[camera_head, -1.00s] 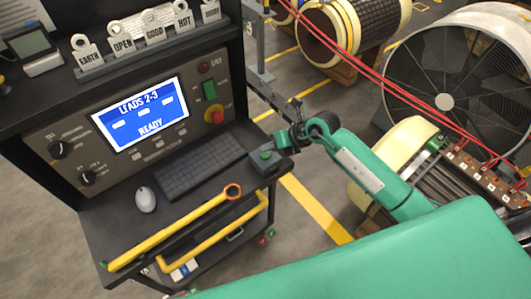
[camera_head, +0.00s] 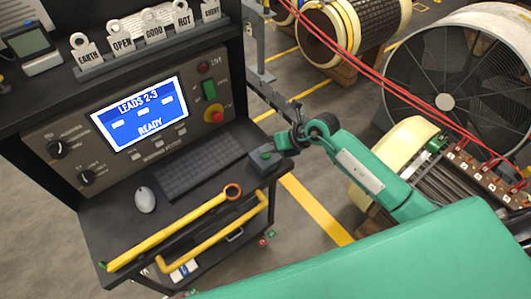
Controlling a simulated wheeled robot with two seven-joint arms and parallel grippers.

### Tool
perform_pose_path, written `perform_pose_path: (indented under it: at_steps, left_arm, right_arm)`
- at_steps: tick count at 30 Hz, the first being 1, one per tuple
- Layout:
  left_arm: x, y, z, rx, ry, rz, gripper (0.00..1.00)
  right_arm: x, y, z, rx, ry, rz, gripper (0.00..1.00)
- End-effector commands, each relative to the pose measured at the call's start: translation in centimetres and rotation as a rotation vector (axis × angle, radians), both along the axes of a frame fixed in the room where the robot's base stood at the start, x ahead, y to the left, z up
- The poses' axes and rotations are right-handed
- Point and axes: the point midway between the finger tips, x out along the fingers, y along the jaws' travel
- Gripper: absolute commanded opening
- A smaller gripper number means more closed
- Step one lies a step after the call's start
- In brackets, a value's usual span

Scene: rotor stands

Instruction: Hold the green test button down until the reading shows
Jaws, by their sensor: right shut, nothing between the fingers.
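The green test button (camera_head: 265,155) sits on a small dark box (camera_head: 264,166) at the right end of the console's shelf. My right gripper (camera_head: 280,143) is shut and empty, beside the box at its upper right. Its tips are close to the button; I cannot tell whether they touch it. The blue screen (camera_head: 139,114) on the tester reads "LEADS 2-3" and "READY", with short dashes between and no figures. My left gripper is out of view.
A keyboard (camera_head: 200,174) and a white mouse (camera_head: 145,199) lie on the shelf. Yellow rods (camera_head: 180,231) run along its front. Red leads (camera_head: 400,94) cross to a terminal strip (camera_head: 486,172) at right.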

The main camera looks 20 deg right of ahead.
Motion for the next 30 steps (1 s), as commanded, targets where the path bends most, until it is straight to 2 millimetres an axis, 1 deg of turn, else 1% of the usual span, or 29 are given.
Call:
perform_pose_path:
  at_steps: [20,30]
  left_arm:
    - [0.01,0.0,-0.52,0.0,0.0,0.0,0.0]
    - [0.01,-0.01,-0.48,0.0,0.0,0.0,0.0]
  right_arm:
    - [-0.01,-0.01,-0.85,0.0,0.001,0.001,0.0]
    - [-0.02,-0.01,-0.83,-0.001,0.001,0.0,0.0]
